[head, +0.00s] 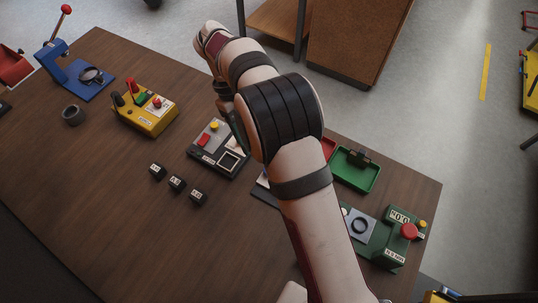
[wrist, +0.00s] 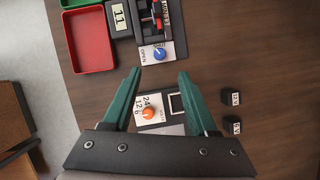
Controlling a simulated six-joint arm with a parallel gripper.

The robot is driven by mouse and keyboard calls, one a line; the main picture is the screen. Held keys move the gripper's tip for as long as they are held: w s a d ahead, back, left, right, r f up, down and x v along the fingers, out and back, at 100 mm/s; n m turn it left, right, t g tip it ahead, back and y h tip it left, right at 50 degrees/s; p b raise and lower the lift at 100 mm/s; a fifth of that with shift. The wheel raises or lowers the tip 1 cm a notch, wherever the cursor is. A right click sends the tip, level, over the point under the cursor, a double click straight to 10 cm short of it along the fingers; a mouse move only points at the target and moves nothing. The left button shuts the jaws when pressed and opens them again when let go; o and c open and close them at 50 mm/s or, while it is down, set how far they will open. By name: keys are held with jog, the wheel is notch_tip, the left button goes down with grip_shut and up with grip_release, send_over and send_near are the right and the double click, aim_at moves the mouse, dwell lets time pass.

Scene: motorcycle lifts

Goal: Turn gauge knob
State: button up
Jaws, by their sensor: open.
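My gripper (wrist: 157,78) is open and empty in the wrist view, its two green fingers well apart. An orange knob (wrist: 148,113) on a white plate marked 24, 12 and 6 lies between the fingers in that view. A blue knob (wrist: 160,54) on a plate marked OPEN lies just beyond the fingertips. In the head view, a green device (head: 393,244) at the right has a red knob (head: 409,231) and a number display. I cannot tell which knob is the gauge knob. My arm hides part of the bench in the head view.
A grey panel (head: 208,160) with a red button sits beside my arm. Several small black labelled blocks (head: 176,183) stand in front. A yellow control box (head: 150,113) and a blue press (head: 78,76) stand left. A green tray (head: 357,174) lies right. The bench front is clear.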

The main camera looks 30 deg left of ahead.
jog(key=x, duration=1)
grip_shut()
